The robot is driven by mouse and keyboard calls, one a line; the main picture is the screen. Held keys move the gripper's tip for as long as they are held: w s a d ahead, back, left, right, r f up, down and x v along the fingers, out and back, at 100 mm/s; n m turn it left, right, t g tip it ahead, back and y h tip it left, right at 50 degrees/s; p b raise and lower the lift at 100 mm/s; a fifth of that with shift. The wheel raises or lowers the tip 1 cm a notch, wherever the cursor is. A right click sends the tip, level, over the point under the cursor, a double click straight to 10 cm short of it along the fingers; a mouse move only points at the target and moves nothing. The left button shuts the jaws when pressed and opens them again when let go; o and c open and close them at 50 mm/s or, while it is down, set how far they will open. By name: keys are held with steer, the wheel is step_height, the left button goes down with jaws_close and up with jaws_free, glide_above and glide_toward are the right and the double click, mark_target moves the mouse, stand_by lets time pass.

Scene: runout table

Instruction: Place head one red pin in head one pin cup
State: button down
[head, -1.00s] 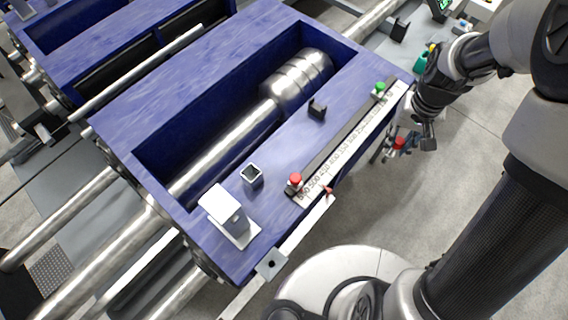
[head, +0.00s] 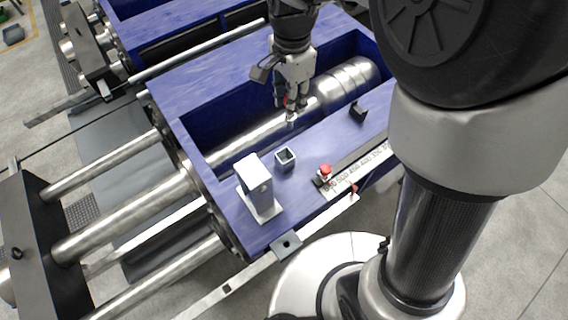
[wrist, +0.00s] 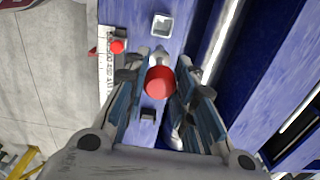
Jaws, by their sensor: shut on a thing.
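My gripper (head: 291,108) is shut on a red-topped pin (wrist: 160,83) and points down over the blue head, beside the steel shaft. The pin's red top fills the gap between the fingers in the wrist view; in the head view it is mostly hidden by them. A small square open cup (head: 285,158) stands on the blue top, nearer the camera than my gripper and apart from it. The cup also shows at the top of the wrist view (wrist: 162,25), and looks empty.
A white upright block (head: 256,187) stands left of the cup. A small black bracket (head: 358,112) sits to the right. The recess with the steel shaft (head: 250,135) lies behind the cup.

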steer(key=shift+s+a+r+m, duration=0.1)
steer(key=shift+a+r+m, duration=0.3)
steer(key=shift+r, duration=0.05)
steer(key=shift+a, duration=0.15)
step_height(320, 180, down, 20)
steer(key=b, duration=0.6)
steer(key=shift+r+m, duration=0.15)
steer(key=shift+m, duration=0.15)
steer(key=shift+f+b, duration=0.2)
steer(key=shift+b, duration=0.15)
steer(key=c, duration=1.3)
jaws_free()
steer(key=shift+c, duration=0.2)
